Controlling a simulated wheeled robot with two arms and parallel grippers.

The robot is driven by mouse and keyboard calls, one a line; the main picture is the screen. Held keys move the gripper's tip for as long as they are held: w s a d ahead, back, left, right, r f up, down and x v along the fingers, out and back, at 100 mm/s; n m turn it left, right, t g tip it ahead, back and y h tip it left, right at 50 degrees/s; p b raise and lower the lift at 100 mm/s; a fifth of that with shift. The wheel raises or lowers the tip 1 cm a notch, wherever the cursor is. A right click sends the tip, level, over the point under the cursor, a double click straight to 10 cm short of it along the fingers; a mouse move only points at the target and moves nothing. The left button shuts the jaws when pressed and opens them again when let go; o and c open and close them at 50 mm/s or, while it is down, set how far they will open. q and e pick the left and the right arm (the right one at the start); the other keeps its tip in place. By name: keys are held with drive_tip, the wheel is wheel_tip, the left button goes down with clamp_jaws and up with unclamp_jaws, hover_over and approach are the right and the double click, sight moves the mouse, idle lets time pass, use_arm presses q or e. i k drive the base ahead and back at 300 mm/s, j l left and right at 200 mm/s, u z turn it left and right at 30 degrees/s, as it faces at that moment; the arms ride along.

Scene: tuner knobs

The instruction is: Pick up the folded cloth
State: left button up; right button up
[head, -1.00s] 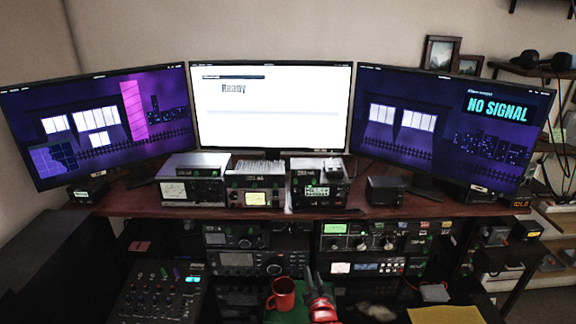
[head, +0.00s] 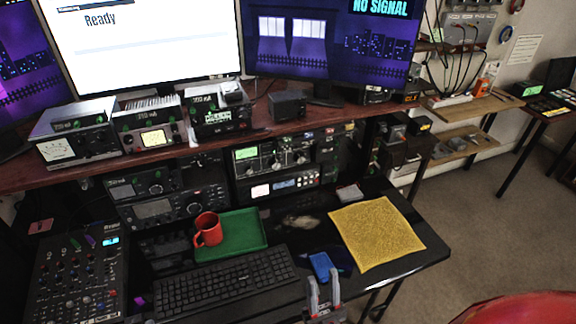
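A larger yellow textured cloth or mat (head: 375,235) lies flat farther right, near the desk's right edge. My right gripper (head: 325,286) is at the bottom of the head view, just in front of the blue piece in the picture. Its two pale fingers are apart with nothing visible between them. I cannot tell its height above the desk. My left gripper is not in view.
A red mug (head: 208,230) stands on a green tray (head: 240,238) behind the black keyboard (head: 225,279). A mixer (head: 78,275) is at the left. Radio gear and a raised wooden shelf (head: 300,128) line the back. A small grey box (head: 349,192) sits behind the yellow cloth.

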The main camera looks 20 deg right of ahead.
sight(320, 263)
drive_tip(key=z, duration=0.85)
